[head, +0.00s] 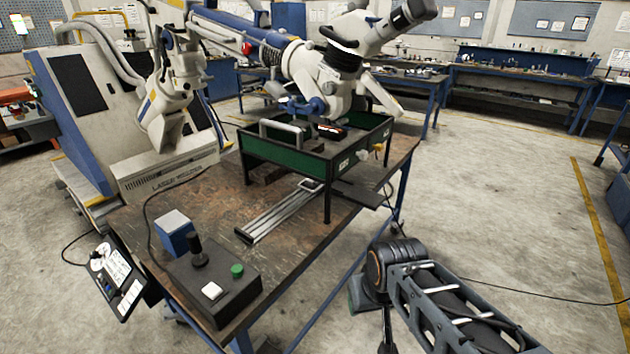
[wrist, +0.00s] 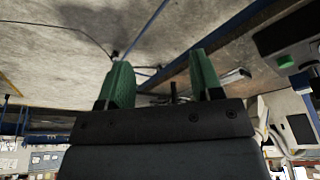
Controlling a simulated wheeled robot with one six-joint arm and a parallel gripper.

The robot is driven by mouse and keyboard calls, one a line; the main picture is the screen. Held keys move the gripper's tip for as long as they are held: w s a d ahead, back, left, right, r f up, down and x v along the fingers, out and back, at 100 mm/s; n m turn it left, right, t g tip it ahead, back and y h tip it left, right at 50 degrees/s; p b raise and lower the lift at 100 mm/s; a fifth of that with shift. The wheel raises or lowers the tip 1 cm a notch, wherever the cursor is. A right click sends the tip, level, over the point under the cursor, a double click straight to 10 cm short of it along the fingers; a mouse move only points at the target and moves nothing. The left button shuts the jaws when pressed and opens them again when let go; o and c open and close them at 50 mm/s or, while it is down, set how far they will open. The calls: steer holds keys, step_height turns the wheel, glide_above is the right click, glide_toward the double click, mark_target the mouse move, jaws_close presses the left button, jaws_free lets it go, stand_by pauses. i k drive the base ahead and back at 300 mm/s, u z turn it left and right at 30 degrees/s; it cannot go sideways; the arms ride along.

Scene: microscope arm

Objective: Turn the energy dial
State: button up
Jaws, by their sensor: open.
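A dark tilted panel (head: 119,278) hangs at the left front edge of the workbench in the head view. It carries white labels and a small round knob (head: 97,264) at its upper left. This may be the energy dial, but its label is too small to read. My arm is at the lower right in the head view, away from the panel.
A black control box (head: 215,285) with a joystick and green button stands on the workbench (head: 187,218). The green tray (head: 280,155) on legs stands under the microscope head (head: 325,80). Open floor lies right of the bench. A cable crosses it.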

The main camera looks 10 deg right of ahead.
mark_target(93, 255)
steer(key=u, duration=1.55)
